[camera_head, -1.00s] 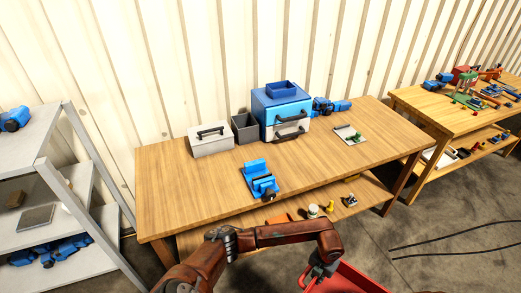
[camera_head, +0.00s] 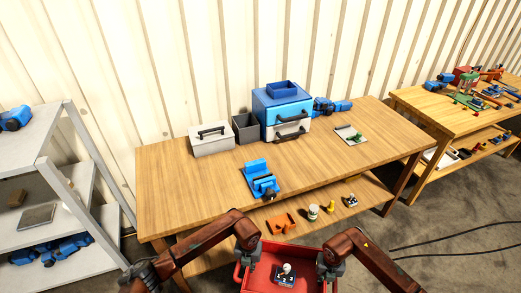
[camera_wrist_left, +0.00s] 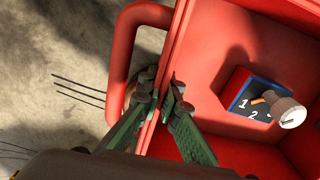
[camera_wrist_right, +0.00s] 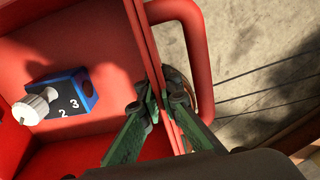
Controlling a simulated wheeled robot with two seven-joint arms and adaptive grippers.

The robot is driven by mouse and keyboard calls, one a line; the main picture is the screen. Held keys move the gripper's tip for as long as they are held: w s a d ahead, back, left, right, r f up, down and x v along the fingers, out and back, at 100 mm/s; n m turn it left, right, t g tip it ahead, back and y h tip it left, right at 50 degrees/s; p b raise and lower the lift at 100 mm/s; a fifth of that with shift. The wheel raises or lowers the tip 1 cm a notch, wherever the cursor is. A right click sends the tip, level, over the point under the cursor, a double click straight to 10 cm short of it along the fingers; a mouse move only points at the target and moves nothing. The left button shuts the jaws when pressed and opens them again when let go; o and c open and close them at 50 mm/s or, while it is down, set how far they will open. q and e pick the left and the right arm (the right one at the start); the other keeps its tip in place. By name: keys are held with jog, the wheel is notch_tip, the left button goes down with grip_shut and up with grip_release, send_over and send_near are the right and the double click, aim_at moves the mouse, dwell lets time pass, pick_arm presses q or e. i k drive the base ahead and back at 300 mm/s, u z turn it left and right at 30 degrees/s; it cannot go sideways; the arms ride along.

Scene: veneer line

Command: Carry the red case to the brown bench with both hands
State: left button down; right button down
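The red case (camera_head: 268,288) is an open box with side handles, low in the head view, in front of the brown wooden bench (camera_head: 200,180). A blue dial block with a white knob (camera_head: 286,272) sits inside it. My left gripper (camera_head: 247,256) is shut on the case's left wall; in the left wrist view its green fingers (camera_wrist_left: 162,92) straddle the wall beside the red handle (camera_wrist_left: 120,60). My right gripper (camera_head: 329,262) is shut on the right wall; its fingers (camera_wrist_right: 163,102) straddle that wall in the right wrist view. The case's underside is hidden.
The bench top carries a grey toolbox (camera_head: 211,141), a dark bin (camera_head: 246,128), a blue drawer box (camera_head: 283,112), a blue vise (camera_head: 260,180) and a small tray (camera_head: 350,135). A grey shelf (camera_head: 60,185) stands left, another bench (camera_head: 455,118) right.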

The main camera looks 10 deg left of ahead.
aim_at(197, 187)
jog(key=u, duration=0.95)
